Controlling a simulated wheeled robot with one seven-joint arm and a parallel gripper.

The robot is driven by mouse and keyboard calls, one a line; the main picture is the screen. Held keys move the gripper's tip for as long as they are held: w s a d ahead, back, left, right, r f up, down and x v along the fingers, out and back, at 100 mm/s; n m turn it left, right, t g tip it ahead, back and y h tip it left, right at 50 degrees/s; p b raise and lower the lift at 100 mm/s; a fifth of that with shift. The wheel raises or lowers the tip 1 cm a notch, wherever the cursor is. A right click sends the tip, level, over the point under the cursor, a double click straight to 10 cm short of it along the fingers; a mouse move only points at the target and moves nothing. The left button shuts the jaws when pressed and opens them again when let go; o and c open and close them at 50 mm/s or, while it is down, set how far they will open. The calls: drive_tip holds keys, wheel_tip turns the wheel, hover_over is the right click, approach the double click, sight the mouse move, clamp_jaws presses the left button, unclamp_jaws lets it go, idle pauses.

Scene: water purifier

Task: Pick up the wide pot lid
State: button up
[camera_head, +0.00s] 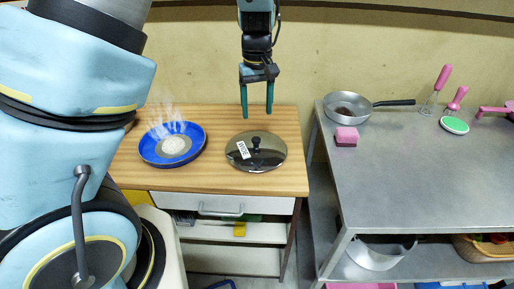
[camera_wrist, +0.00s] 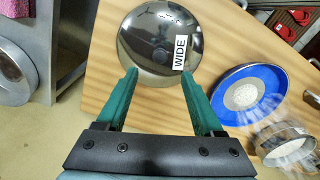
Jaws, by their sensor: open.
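The wide pot lid (camera_head: 268,160) is a round, dark, shiny lid with a black knob on top and a white label. It lies flat on the wooden counter (camera_head: 220,118). In the wrist view the lid (camera_wrist: 140,50) shows the word WIDE on its label, and its near edge appears between the green fingertips. My gripper (camera_head: 257,112) points down above the counter, just behind and above the lid in the head view. In the wrist view my gripper (camera_wrist: 165,80) is open, with nothing held between its fingers.
A blue plate (camera_head: 155,158) with a steaming white round centre sits left of the lid. To the right, a metal table (camera_head: 420,180) holds a pan (camera_head: 345,112), a pink sponge (camera_head: 346,137) and pink-handled utensils. A gap separates counter and table.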

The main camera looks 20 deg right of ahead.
hover_over(256, 139)
drive_tip(key=f, duration=0.5)
drive_tip(key=shift+s+d+f+p, duration=0.1)
drive_tip(key=shift+s+d+p, duration=0.1)
drive_tip(key=shift+s+p, duration=0.15)
drive_tip(key=f, duration=0.1)
drive_tip(key=f+p, duration=0.1)
drive_tip(key=f, duration=0.1)
drive_tip(key=f+p, duration=0.1)
drive_tip(key=shift+w+a+f, duration=0.15)
drive_tip(key=shift+w+a, duration=0.05)
drive_tip(key=shift+w, duration=0.15)
drive_tip(key=shift+f, duration=0.65)
drive_tip(key=shift+c, duration=0.4)
clamp_jaws()
